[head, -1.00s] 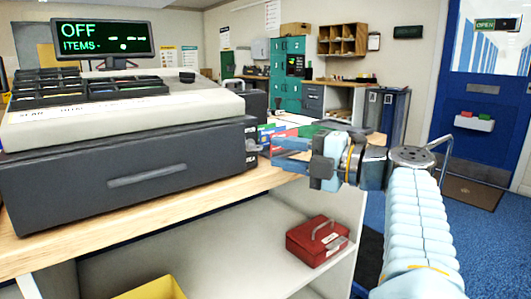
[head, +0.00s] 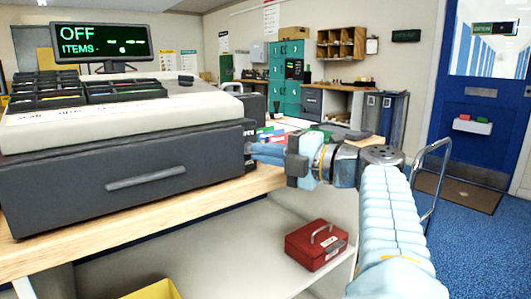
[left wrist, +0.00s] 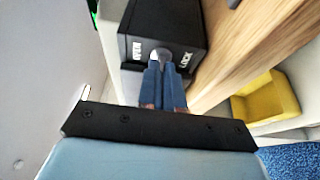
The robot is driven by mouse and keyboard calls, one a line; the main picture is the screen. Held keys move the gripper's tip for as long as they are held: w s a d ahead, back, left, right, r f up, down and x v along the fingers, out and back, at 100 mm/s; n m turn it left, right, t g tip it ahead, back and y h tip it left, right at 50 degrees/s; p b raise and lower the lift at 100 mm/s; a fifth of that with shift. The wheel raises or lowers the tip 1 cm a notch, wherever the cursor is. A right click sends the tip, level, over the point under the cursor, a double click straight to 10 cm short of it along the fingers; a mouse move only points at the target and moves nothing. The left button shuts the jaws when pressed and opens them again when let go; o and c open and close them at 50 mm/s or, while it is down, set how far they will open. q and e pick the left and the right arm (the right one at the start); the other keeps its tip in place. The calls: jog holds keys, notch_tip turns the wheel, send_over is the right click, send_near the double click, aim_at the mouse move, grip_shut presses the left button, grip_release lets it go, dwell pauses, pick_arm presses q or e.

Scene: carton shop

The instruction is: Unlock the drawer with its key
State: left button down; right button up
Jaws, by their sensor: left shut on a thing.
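The drawer (head: 95,196) is the dark grey front of the register, with a bar handle, and it looks closed. Its side panel (left wrist: 183,22) fills the top of the left wrist view, with the words OPEN and LOCK on either side of a round grey lock (left wrist: 161,54). My left gripper (head: 254,152) is at the register's right side. In the left wrist view its blue fingers (left wrist: 163,72) are together, with their tips right at the lock. The key is mostly hidden between the fingers and against the lock; I cannot tell how deep it sits. My right gripper is not in view.
The register stands on a wooden counter (head: 150,214). A red cash box (head: 316,245) sits on the shelf below, with a yellow bin (head: 153,291) at the front. An OFF display (head: 100,42) stands behind the register.

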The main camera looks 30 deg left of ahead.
pick_arm(q)
jog(key=shift+n, duration=0.3)
jog(key=shift+s+a+r+n+t+h+p, duration=0.15)
jog(key=shift+n+t+h, duration=0.75)
jog(key=shift+n, duration=1.2)
jog(key=shift+s+d+r+n+t+h+p, duration=0.25)
jog(key=shift+n+t+h, duration=0.6)
jog(key=shift+n, duration=1.25)
jog(key=shift+s+a+f+n+t+h+p, duration=0.1)
jog(key=shift+a+n+t+h+p, duration=0.15)
jog(key=shift+n+t+h, duration=1.25)
jog(key=shift+n+g+y, duration=0.45)
jog(key=shift+n+g, duration=0.25)
jog(key=shift+g, duration=0.05)
jog(key=c, duration=1.3)
grip_release()
jog(key=shift+w+r, duration=0.1)
jog(key=shift+r, duration=0.1)
